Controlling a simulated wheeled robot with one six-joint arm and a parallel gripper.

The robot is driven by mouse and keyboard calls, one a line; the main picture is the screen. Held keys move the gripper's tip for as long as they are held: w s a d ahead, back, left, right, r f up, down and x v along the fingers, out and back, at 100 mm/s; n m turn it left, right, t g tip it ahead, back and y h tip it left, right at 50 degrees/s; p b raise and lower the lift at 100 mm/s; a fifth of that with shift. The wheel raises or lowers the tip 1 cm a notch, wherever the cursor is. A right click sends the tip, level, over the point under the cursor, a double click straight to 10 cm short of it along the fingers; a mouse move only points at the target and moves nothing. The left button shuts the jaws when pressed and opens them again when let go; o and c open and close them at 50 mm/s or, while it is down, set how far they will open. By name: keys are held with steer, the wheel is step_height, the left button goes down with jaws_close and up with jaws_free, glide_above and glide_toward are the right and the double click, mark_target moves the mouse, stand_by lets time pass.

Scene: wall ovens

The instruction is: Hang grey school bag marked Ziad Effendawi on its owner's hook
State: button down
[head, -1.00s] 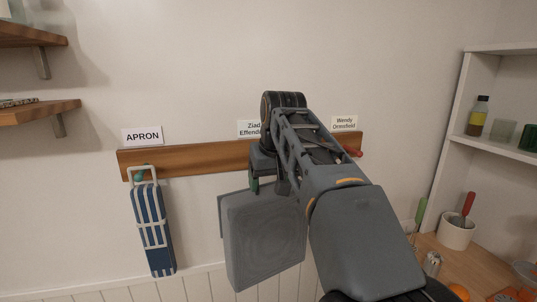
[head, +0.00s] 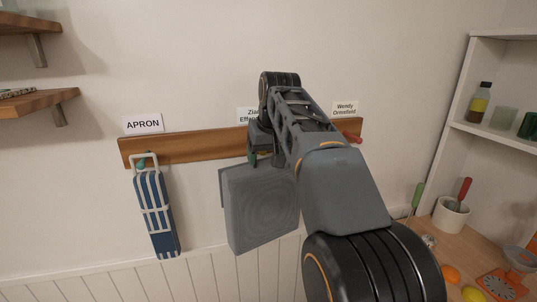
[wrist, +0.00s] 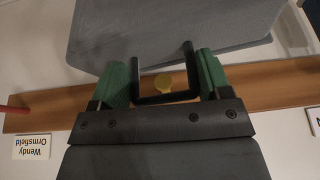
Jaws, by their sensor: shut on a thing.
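The grey school bag (head: 262,208) hangs from my gripper (head: 263,158) in front of the wooden rail, below the partly hidden "Ziad Effendawi" label (head: 247,115). In the wrist view my gripper (wrist: 162,78) has its green fingers shut on the bag's black handle (wrist: 166,98), one at each side. The grey bag (wrist: 175,35) fills the top there. A yellow round hook (wrist: 163,82) shows inside the handle's outline. I cannot tell whether it passes through the loop. In the head view my arm hides this hook.
The wooden rail (head: 195,148) carries a blue striped apron bag (head: 157,213) on a teal hook at left, under the "APRON" label (head: 143,123). A red hook (head: 354,138) at right, under "Wendy Ormsfield" (head: 344,108), is bare. A shelf unit (head: 455,95) and cluttered counter stand right.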

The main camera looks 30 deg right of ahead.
steer(key=shift+w+d+p, duration=0.2)
steer(key=shift+w+p, duration=0.25)
steer(key=shift+w, duration=0.55)
steer(key=shift+w+d+p, duration=0.15)
steer(key=shift+w+p, duration=0.25)
steer(key=shift+w, duration=0.55)
steer(key=shift+w+f, duration=0.45)
steer(key=shift+f, duration=0.2)
